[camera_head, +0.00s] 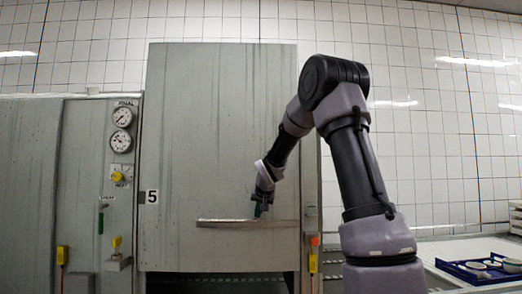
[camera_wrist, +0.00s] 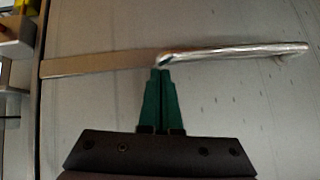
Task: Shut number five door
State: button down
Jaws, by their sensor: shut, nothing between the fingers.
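The number five door (camera_head: 215,130) is a tall grey metal panel in the head view, beside a small "5" plate. It stands raised, with a dark gap (camera_head: 215,281) under its lower edge. A long horizontal metal handle (camera_head: 247,222) crosses its lower part. In the wrist view the handle (camera_wrist: 235,50) runs across the upper picture. My gripper (camera_head: 259,211) is in front of the door at the handle. In the wrist view its green fingers (camera_wrist: 161,72) are shut together, empty, with the tips just at the bar. I cannot tell whether they touch it.
A control panel with gauges (camera_head: 122,128) and a yellow knob (camera_head: 117,176) is left of the door. Yellow-handled fittings (camera_head: 312,262) stand on both sides. A white table (camera_head: 450,248) with a blue tray (camera_head: 470,273) is at the right.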

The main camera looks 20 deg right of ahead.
notch_tip(320, 180, down, 26)
jog(key=shift+f, duration=0.15)
